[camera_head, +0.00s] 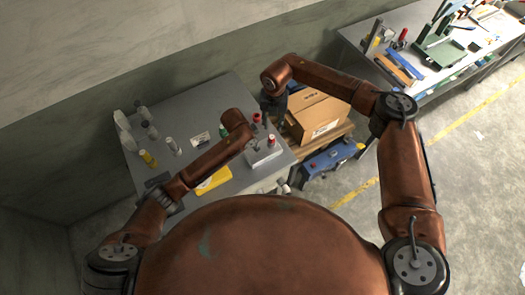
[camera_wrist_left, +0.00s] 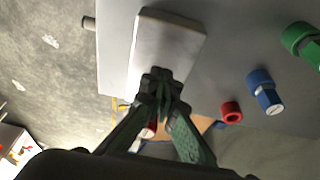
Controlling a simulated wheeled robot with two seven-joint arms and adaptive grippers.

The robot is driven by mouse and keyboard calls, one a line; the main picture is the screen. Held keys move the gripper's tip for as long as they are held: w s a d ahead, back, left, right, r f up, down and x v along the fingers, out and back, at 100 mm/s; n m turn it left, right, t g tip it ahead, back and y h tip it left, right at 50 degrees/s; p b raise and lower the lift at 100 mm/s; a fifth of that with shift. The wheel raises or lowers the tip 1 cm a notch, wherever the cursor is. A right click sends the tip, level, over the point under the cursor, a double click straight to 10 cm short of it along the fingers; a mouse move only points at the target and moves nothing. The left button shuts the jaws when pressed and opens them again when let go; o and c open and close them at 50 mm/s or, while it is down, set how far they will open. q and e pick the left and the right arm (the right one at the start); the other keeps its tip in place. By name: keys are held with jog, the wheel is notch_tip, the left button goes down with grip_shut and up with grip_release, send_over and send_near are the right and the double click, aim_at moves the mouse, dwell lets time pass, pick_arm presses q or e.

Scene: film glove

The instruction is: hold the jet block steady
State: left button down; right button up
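A pale grey block, which I take to be the jet block (camera_head: 264,156), lies near the right front edge of the grey table. It shows in the left wrist view as a flat, pale slab (camera_wrist_left: 170,45). My left gripper (camera_wrist_left: 161,84) has its fingertips together over the near end of this block; whether they touch it cannot be told. In the head view my left gripper (camera_head: 251,143) is small and partly hidden by my arm. My right gripper (camera_head: 273,104) hangs dark at the table's right edge, above and apart from the block; its fingers are unclear.
The grey table (camera_head: 205,100) holds several capped fittings on its left, with a yellow item (camera_head: 213,181) in front. In the wrist view, a red ring (camera_wrist_left: 231,112), blue fitting (camera_wrist_left: 264,91) and green fitting (camera_wrist_left: 302,44) lie right of the block. A cardboard box (camera_head: 318,113) stands right.

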aim_at(263, 150)
pick_arm(q)
jog(key=shift+f, duration=0.7)
jog(key=shift+f, duration=0.35)
jog(key=shift+f, duration=0.3)
